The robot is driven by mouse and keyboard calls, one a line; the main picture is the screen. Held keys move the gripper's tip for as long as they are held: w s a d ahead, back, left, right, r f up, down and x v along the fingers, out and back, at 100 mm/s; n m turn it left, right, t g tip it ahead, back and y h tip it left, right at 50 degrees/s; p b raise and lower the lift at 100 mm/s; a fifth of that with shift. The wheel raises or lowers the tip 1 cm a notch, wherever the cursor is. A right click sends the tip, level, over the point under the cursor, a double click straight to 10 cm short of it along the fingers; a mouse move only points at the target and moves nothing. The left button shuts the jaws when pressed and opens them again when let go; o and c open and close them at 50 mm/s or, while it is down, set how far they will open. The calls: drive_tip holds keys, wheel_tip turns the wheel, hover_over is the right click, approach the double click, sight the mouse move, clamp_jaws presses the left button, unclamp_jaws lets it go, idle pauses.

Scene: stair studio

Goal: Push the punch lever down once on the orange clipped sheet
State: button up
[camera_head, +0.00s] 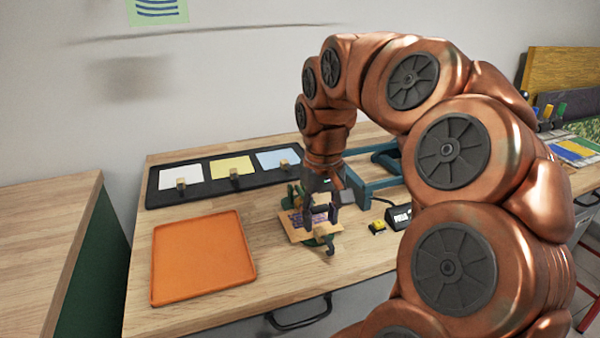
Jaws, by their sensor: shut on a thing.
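An orange sheet (295,233) lies flat on or in a small green punch (332,237) near the middle of the table. Purple marks show on the sheet. My gripper (325,226) points down over the front right part of the sheet and the punch. Its dark fingers appear shut on the small wooden clip at the sheet's edge, though the grip is partly hidden. The punch lever cannot be made out clearly behind the gripper.
An orange tray (203,258) lies empty at the left. A black rack (209,164) behind it holds white, yellow and blue clipped sheets. A yellow button (377,227), a black label block (399,216) and a teal frame (372,184) stand to the right.

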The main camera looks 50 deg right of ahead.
drive_tip(key=shift+r, duration=0.6)
idle(0.3)
drive_tip(key=o, duration=1.4)
drive_tip(key=shift+r, duration=0.1)
drive_tip(key=s+a+r+p, duration=0.1)
drive_tip(key=s+a+r, duration=0.1)
drive_tip(key=s+r, duration=0.3)
wheel_tip(320, 180, up, 3)
drive_tip(key=shift+a+f+p, duration=0.1)
drive_tip(key=shift+a+p, duration=0.3)
idle(0.5)
drive_tip(key=shift+s, duration=0.1)
idle(0.3)
